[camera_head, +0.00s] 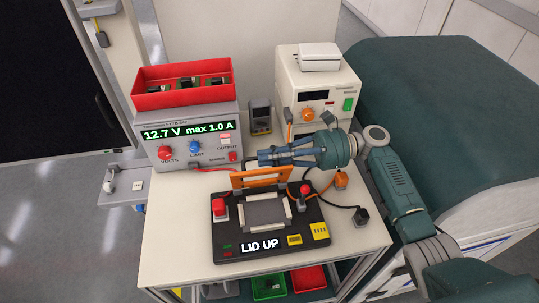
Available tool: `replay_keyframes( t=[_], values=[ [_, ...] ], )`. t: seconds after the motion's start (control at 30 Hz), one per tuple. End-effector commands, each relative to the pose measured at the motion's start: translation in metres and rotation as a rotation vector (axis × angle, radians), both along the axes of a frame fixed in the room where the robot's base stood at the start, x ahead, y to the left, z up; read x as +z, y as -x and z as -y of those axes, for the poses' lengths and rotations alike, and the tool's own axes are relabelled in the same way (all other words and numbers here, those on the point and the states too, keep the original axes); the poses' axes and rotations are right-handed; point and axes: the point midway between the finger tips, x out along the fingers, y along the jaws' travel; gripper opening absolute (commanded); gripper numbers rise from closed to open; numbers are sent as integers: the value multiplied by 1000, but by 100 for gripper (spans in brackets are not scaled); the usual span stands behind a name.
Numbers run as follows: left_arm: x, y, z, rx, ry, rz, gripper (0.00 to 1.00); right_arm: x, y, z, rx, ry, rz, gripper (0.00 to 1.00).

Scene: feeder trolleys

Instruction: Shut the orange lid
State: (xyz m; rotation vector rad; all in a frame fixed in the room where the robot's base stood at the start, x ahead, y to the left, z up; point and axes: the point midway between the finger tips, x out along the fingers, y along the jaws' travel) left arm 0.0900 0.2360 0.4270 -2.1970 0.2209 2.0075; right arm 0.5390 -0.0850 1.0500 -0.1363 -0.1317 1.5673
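The orange lid (251,181) stands raised at the back edge of a black test fixture (228,245) on the trolley top. The fixture's display reads "LID UP". A grey plate in a pale frame (264,213) lies open in front of the lid. My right gripper (262,157) reaches in from the right, its fingers pointing left, just above and behind the lid's top edge. Its fingers look drawn together, with nothing seen between them. Whether it touches the lid is unclear. My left gripper is out of view.
A power supply (190,140) with a red bin (180,97) on it stands back left. A cream instrument (299,94) stands behind my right gripper, with a multimeter (260,116) beside it. Cables lie right of the fixture. The trolley top (177,247) is clear at front left.

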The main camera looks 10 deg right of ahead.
Motion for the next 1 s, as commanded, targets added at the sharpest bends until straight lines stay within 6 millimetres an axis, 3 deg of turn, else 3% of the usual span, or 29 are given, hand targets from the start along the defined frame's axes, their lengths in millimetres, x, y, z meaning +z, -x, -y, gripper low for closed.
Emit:
replay_keyframes(
  t=[0.23, 0.6, 0.9, 0.93, 1.0],
  values=[
    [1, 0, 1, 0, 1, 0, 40, 3, 1, 0, -1, -4, 20, 0],
    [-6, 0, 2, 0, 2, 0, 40, -10, 44, 1, 0, -6, 365, 0],
    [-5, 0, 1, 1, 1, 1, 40, -9, 45, 1, 1, -5, 380, 0],
    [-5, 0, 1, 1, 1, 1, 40, -9, 45, 1, 1, -5, 380, 15],
    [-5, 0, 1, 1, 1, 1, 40, -9, 45, 1, 1, -5, 379, 27]
  ],
)
